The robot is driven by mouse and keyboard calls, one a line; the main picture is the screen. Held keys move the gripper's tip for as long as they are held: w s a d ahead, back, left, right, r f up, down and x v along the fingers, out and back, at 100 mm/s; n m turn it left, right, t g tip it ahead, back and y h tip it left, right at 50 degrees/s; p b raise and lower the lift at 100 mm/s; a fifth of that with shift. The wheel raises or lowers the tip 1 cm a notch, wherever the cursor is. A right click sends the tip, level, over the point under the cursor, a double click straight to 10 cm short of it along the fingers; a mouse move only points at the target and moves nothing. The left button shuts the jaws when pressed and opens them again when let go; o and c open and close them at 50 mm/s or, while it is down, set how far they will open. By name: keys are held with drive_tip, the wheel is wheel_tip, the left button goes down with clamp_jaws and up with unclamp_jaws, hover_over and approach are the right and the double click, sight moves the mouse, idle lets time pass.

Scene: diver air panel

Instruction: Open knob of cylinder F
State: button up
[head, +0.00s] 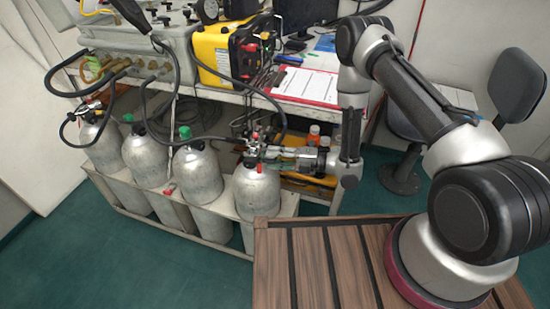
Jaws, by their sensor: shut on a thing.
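Several grey gas cylinders stand upright in a row in a white rack. No letter on them can be read, so I cannot tell which is F. My gripper (262,152) reaches in from the right to the valve at the top of the rightmost cylinder (257,192). It is shut on the knob there; the fingers and valve fittings largely hide the knob. A small red piece shows on this cylinder's neck. The two middle cylinders, (146,160) and (196,174), have green tops. The leftmost cylinder (101,144) has a hose fitting on its valve.
The white rack (222,244) encloses the cylinders' lower parts. Black hoses run from the grey air panel (140,50) down to the cylinders. A yellow case (218,53) and a red clipboard (306,86) lie on the bench above. Orange-capped bottles (314,131) stand behind my gripper.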

drive_tip(key=shift+s, duration=0.1)
drive_tip(key=o, duration=1.1)
drive_tip(key=shift+c, duration=0.2)
drive_tip(key=shift+d, duration=0.15)
drive_tip(key=s+d, duration=0.1)
drive_tip(key=d, duration=0.6)
drive_tip(key=shift+s, duration=0.2)
drive_tip(key=shift+d+r, duration=0.1)
